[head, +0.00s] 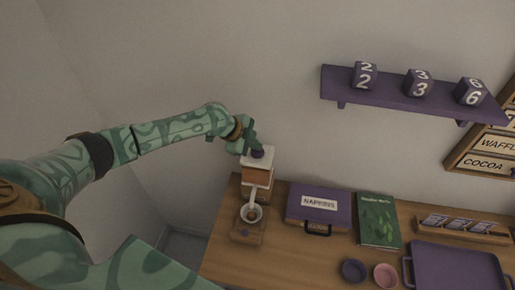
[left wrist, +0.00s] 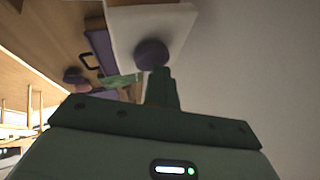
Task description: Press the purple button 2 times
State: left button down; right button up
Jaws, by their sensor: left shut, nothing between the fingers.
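The purple button (head: 258,153) is a small round knob on the white top of a tall dispenser (head: 257,175) with a brown band, at the back left of the counter. My left gripper (head: 250,143) is shut and empty, right at the button in the head view. In the left wrist view the purple button (left wrist: 151,54) stands on the white top (left wrist: 170,28), and the shut fingertips (left wrist: 160,76) are at its near edge. I cannot tell whether they touch it or whether it is pressed in. My right gripper is not in view.
A cup (head: 251,213) stands below the dispenser's spout. A purple napkin box (head: 319,207), a green book (head: 378,221), two small bowls and a purple tray (head: 455,272) lie to the right. A purple shelf (head: 400,95) with numbered cubes hangs on the wall.

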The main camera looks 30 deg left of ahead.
aim_at(255, 151)
pick_arm(q)
jog(key=shift+r+p, duration=0.9)
jog(key=shift+r, duration=0.2)
notch_tip(255, 151, up, 5)
jog(key=p, duration=0.4)
jog(key=shift+p, duration=0.3)
jog(key=shift+f, duration=0.1)
